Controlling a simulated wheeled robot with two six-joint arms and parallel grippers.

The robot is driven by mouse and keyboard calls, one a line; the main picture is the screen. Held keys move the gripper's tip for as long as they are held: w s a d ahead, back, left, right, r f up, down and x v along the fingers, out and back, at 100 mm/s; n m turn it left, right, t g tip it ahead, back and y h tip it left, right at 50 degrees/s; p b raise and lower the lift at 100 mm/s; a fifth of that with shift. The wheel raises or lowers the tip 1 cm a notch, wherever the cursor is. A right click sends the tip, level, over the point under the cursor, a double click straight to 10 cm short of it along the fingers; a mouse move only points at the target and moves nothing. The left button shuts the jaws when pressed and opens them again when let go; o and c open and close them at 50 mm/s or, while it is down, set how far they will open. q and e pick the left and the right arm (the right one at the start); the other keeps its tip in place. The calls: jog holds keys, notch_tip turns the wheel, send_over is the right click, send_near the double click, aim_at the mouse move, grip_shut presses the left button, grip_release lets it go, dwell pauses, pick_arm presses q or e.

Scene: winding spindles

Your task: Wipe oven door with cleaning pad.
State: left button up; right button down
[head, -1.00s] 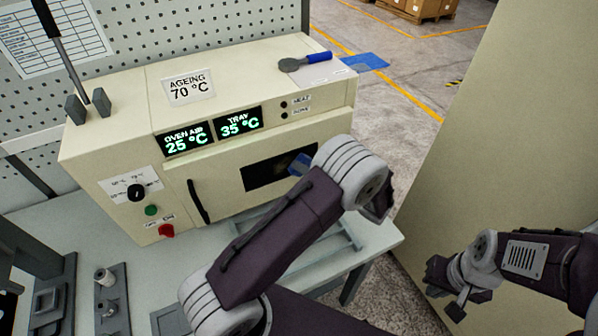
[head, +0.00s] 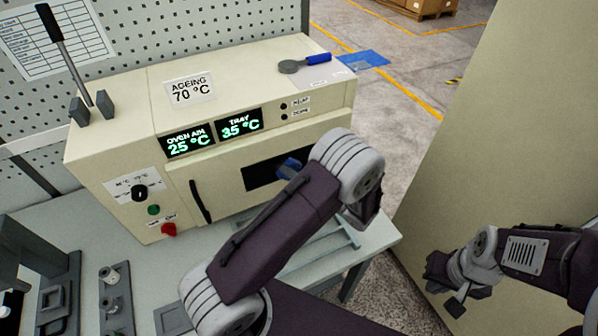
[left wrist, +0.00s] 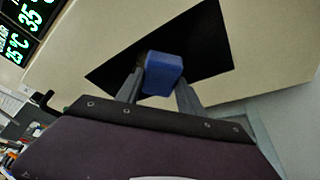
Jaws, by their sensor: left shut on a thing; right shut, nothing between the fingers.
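The cream oven's door (head: 228,172) is shut, with a dark window (head: 262,176) and a black handle (head: 200,201) at its left. My left gripper (left wrist: 162,85) is shut on a blue cleaning pad (left wrist: 163,72), which lies over the dark window in the left wrist view. The pad also shows in the head view (head: 290,168), in front of the window's right half. My left arm hides the left gripper there. I cannot tell if the pad touches the door. My right gripper (head: 456,306) is shut and empty, low at the right, away from the oven.
A blue-handled tool (head: 305,64) lies on the oven's top, and a lever (head: 66,55) stands at its back left. A knob (head: 139,193) and buttons are on the front left. Fixtures (head: 115,300) stand on the bench at left. A large beige panel (head: 500,150) rises at right.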

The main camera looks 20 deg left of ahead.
pick_arm(q)
jog(key=shift+s+a+p, duration=0.35)
jog(key=shift+s+a, duration=1)
jog(key=shift+s, duration=0.25)
jog(key=shift+r+p, duration=0.3)
jog(key=shift+p, duration=0.1)
jog(key=shift+w+d+f, duration=0.1)
jog(key=shift+w, duration=0.05)
jog(key=shift+w+d, duration=2.55)
jog(key=shift+w, duration=0.45)
jog(key=shift+s+a+p, duration=0.65)
jog(key=shift+s+a, duration=0.7)
jog(key=shift+s, duration=0.25)
jog(key=shift+s+a+p, duration=0.65)
jog(key=shift+s+a, duration=0.65)
jog(key=shift+s, duration=0.3)
